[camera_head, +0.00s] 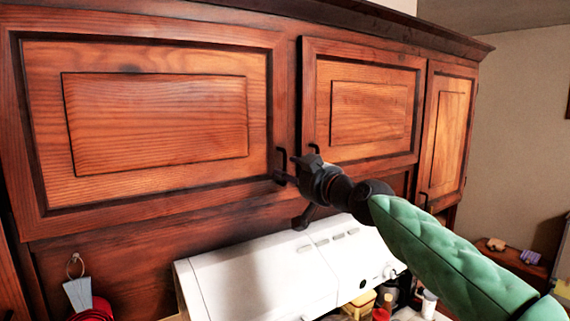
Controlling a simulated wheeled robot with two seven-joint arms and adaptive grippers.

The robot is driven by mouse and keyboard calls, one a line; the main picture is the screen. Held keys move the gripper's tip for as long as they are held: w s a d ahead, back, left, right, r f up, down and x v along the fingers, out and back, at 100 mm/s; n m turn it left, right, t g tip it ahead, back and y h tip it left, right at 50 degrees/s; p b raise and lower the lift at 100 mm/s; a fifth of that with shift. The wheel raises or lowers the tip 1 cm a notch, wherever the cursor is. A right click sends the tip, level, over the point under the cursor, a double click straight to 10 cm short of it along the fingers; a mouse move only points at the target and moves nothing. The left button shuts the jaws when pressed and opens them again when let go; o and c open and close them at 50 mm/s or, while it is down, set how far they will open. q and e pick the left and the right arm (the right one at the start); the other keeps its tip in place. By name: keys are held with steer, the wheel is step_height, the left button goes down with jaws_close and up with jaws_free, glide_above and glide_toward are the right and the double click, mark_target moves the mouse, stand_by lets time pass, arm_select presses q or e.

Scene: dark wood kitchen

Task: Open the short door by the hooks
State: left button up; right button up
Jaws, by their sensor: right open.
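A wide, short wooden cabinet door (155,120) fills the left of the head view, shut, with a dark handle (282,158) at its lower right corner. A hook (75,258) with a hanging item is on the wood below this door's left side. My right gripper (297,188) is open, its dark fingers beside and just below that handle. Whether a finger touches the handle I cannot tell. A second short door (368,108) to the right is also shut; its handle (313,148) is close above the gripper. My left gripper is not in view.
A narrower shut door (447,135) stands at the right end of the cabinets. A white range hood (265,270) lies below the gripper. Red and yellow items (360,303) stand under it. My green-sleeved right arm crosses the lower right.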

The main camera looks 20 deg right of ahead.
steer(key=shift+w+a+r+p, duration=0.15)
steer(key=shift+w+p, duration=0.2)
steer(key=shift+w, duration=1.05)
steer(key=shift+s, duration=0.1)
jaws_close()
